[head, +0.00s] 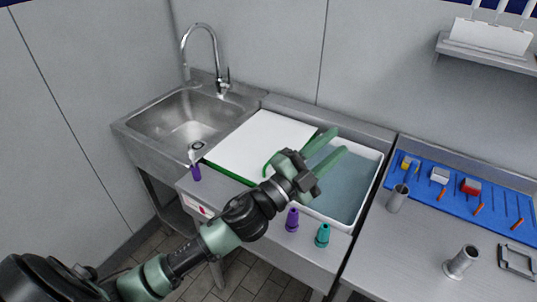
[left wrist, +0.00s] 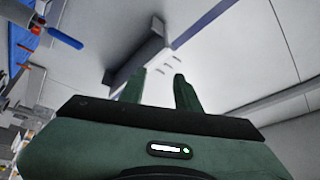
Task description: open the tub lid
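The white tub (head: 375,167) is set into the counter, and its blue-grey inside shows on its right part. A flat white panel with a green front edge, seemingly the lid (head: 255,140), lies at its left; I cannot tell how much of the tub it covers. My left gripper (head: 340,139) reaches over the tub, its two green fingers apart with nothing between them. The left wrist view also shows the fingers (left wrist: 160,74) apart and empty. My left arm hides part of the panel's right side and the tub's near left corner. My right gripper is not in view.
A sink (head: 185,122) with a tall tap (head: 218,60) is at the left. A purple bottle (head: 292,219) and a teal bottle (head: 322,235) stand at the tub's front. Metal cups (head: 397,198) and a blue mat (head: 425,187) with tools are on the right table.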

